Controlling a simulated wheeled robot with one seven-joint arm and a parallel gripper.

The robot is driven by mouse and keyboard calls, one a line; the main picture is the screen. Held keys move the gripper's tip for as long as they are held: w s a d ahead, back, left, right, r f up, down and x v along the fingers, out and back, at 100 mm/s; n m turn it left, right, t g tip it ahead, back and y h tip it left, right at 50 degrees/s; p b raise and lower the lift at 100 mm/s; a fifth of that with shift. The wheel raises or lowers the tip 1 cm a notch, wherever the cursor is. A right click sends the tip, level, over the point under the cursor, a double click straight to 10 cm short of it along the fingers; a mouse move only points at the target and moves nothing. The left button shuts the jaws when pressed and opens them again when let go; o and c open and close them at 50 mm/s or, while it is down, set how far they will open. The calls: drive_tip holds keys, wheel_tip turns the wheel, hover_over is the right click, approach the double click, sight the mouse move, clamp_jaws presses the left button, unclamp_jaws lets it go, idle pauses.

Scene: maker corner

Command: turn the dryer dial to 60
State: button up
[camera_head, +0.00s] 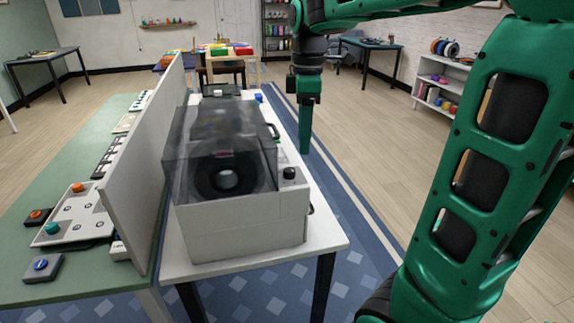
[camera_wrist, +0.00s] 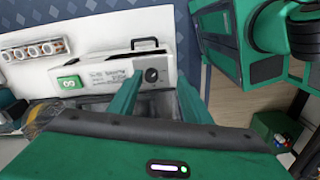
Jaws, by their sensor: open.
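The dryer (camera_head: 245,225) is a white box with a smoky clear lid (camera_head: 185,150) over a dark spool (camera_head: 212,185), on a white table. Its black dial (camera_head: 289,174) sits at the near right corner of its top. In the wrist view the dial (camera_wrist: 152,75) has a small light mark, beside printed text and a green display (camera_wrist: 70,83) too small to read surely. My gripper (camera_head: 305,150) points down just beyond the dial and to its right. In the wrist view my gripper (camera_wrist: 160,85) is open, its fingers framing the dial, with no contact visible.
A black handle (camera_wrist: 146,43) stands out beside the panel. A strip with several round fittings (camera_wrist: 36,48) lies at left in the wrist view. A white divider (camera_head: 140,165) stands left of the dryer.

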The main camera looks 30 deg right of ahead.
sight(289, 169)
drive_tip(key=w+f+n, duration=0.1)
drive_tip(key=f, duration=0.2)
drive_tip(key=w+a+f+n, duration=0.1)
drive_tip(key=f, duration=0.2)
drive_tip(key=w+a+f, duration=0.1)
drive_tip(key=f, duration=0.2)
drive_tip(key=shift+a+f+n, duration=0.1)
drive_tip(key=shift+f+n, duration=0.1)
drive_tip(key=shift+n, duration=0.2)
drive_tip(key=shift+c, duration=0.5)
drive_tip(key=c, duration=0.9)
